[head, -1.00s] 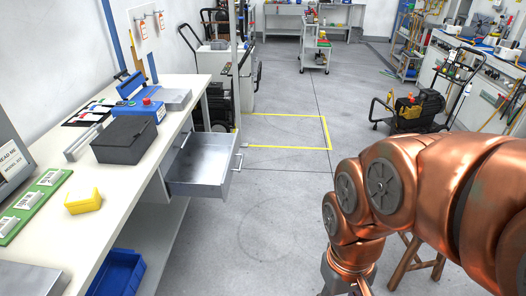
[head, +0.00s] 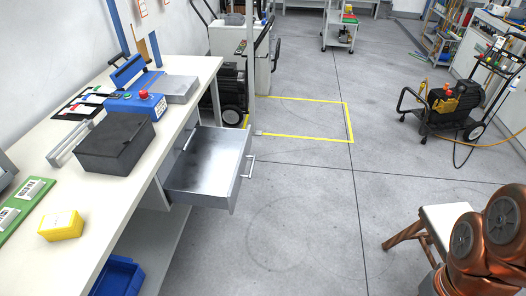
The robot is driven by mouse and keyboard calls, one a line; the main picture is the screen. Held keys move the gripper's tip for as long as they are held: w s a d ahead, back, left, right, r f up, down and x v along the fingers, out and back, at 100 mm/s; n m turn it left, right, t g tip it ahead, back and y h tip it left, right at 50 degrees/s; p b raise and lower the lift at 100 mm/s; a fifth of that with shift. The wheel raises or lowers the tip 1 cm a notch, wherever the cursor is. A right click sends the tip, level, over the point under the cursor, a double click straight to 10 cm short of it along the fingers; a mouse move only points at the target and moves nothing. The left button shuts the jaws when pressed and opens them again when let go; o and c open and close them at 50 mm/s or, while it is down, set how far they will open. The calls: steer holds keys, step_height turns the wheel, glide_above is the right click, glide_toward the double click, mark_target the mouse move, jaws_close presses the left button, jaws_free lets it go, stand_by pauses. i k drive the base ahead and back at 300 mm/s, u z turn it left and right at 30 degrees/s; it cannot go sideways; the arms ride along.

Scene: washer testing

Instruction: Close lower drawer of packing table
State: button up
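The packing table (head: 125,201) runs along the left side of the head view. Its lower drawer (head: 209,166) is pulled out to the right over the floor and looks empty. The drawer's front carries a bar handle (head: 247,166). Another drawer front (head: 189,138) shows partly above it, flush with the table. My arm shows only as copper links at the bottom right, well apart from the drawer. My gripper is out of the frame.
A stool (head: 440,222) stands beside my arm at the lower right. A black wheeled machine (head: 447,105) stands farther back at right. A black box (head: 116,143) and a yellow box (head: 61,225) sit on the tabletop. The floor between drawer and stool is clear.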

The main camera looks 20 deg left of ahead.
mark_target(209, 172)
steer(key=u, duration=0.5)
steer(key=i, duration=0.8)
steer(key=u, duration=0.35)
steer(key=k, duration=1.25)
steer(key=u, duration=0.25)
steer(key=i, duration=0.6)
steer(key=u, duration=0.75)
steer(key=i, duration=0.85)
steer(key=z, duration=0.1)
